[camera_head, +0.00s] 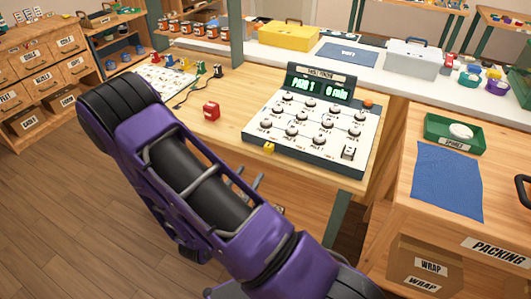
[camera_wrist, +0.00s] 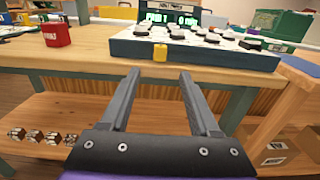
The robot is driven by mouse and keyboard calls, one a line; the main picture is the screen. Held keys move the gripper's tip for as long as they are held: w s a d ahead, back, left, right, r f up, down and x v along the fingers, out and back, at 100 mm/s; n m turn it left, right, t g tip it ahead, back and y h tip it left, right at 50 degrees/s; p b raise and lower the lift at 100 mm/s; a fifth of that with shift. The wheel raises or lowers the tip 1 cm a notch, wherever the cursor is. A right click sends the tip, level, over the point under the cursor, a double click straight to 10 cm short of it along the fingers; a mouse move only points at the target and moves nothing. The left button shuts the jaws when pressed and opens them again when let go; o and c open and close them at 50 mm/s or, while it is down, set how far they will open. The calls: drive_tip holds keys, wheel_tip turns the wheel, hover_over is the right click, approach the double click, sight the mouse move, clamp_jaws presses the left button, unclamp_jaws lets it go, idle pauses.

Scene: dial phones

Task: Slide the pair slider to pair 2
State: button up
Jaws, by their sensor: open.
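The white device (camera_head: 318,118) stands on the wooden bench, with a raised green display (camera_head: 320,86) that appears to read "PAIR 1" on its left half. A small yellow block (camera_head: 269,148), apparently the pair slider, sits on its front edge towards the left corner. In the wrist view the yellow block (camera_wrist: 160,53) is straight ahead, between and beyond the fingertips. My gripper (camera_wrist: 160,74) is open and empty, in front of the bench edge and apart from the block. In the head view my arm mostly hides the gripper.
Rows of round knobs cover the device's top, with a white switch (camera_head: 348,152) at its front right and an orange button (camera_head: 368,103) at its back right. A red box (camera_head: 211,111) stands left of it. The bench edge (camera_wrist: 90,58) lies ahead of the fingers.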

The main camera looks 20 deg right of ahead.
sight(267, 150)
drive_tip(key=x, duration=1)
drive_tip(key=shift+w+d, duration=0.25)
drive_tip(key=shift+d, duration=0.05)
clamp_jaws()
idle(0.9)
